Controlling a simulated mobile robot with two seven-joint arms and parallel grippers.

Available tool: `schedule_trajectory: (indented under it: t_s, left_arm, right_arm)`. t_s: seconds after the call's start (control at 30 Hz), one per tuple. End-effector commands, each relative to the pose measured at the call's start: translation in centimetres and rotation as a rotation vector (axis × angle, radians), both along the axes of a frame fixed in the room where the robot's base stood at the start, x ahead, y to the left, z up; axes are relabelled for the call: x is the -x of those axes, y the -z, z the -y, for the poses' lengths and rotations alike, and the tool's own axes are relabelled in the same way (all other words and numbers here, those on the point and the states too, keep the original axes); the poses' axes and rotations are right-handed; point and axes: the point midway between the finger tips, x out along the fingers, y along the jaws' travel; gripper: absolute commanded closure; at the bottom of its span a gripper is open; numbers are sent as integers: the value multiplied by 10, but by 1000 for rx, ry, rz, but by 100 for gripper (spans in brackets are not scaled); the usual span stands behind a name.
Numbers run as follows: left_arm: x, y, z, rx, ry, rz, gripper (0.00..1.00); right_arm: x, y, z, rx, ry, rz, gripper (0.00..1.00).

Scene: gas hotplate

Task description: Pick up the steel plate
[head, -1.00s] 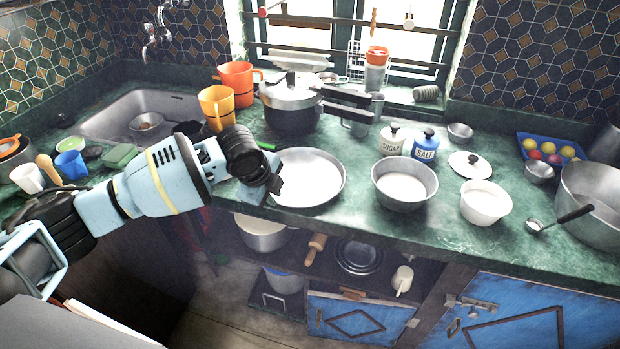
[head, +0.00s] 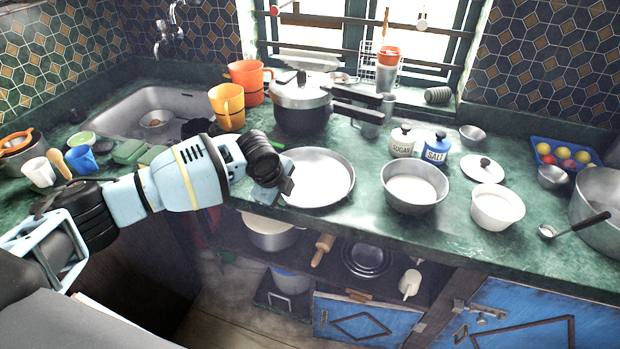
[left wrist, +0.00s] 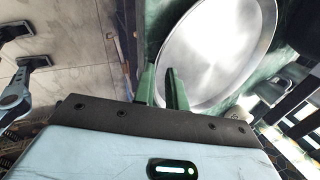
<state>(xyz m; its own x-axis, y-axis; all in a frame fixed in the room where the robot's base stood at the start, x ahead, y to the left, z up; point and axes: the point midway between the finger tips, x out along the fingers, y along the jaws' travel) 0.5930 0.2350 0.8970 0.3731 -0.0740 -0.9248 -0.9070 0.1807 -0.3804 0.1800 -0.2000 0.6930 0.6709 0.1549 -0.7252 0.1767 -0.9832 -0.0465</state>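The steel plate (head: 322,178) lies flat on the green counter near its front edge, left of a grey bowl. My left gripper (head: 284,187) is at the plate's left rim in the head view; its fingers are hard to make out there. In the left wrist view, its two fingers (left wrist: 163,88) stand a little apart, with a gap between them. One finger overlaps the steel plate (left wrist: 222,50) and the other is outside its rim. Whether they touch the rim is unclear. My right gripper (left wrist: 27,48) seems to show at the left of the left wrist view, fingers apart and empty.
A pressure cooker (head: 300,103) stands behind the plate, its dark handles reaching right. A grey bowl (head: 414,188) is close on the plate's right. An orange-yellow mug (head: 228,107) stands behind my left arm. Open shelves lie below the counter edge.

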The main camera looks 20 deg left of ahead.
Motion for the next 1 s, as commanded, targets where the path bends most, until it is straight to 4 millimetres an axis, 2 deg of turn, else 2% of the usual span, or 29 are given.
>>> schedule_trajectory:
  t_s: [0.1,0.2,0.43,0.57,1.0]
  left_arm:
    - [-5,16,1,0,1,-3,86]
    - [-8,20,2,0,0,-1,86]
    - [-8,20,2,0,1,1,86]
    - [-8,20,2,0,1,1,100]
    - [-9,17,2,1,0,4,100]
  right_arm:
    - [3,4,0,-1,-1,-9,64]
    - [4,4,0,0,-1,-11,64]
    - [4,4,1,3,-6,-9,64]
    - [4,4,1,6,-9,-9,64]
    - [3,3,2,6,-11,-8,64]
